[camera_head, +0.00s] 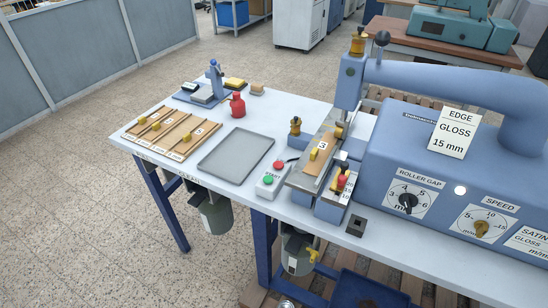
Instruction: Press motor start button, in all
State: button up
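A small light-grey control box (262,189) lies on the bench in front of the blue machine. It carries a round green button (268,180) at its near end and a round red button (279,165) at its far end. The label beside the buttons is too small to read. Nothing covers either button. A red knob-like part on yellow (342,181) stands to the right, on the machine's front. My gripper is not in view.
The blue machine (445,135) fills the right side, with dials and a lit white lamp (460,190). A grey tray (236,156) lies left of the control box. Wooden boards (166,131), a red bottle (237,106) and a brass-topped part (295,126) are on the bench.

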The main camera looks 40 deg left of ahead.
aim_at(267, 179)
jog(key=u, duration=1.75)
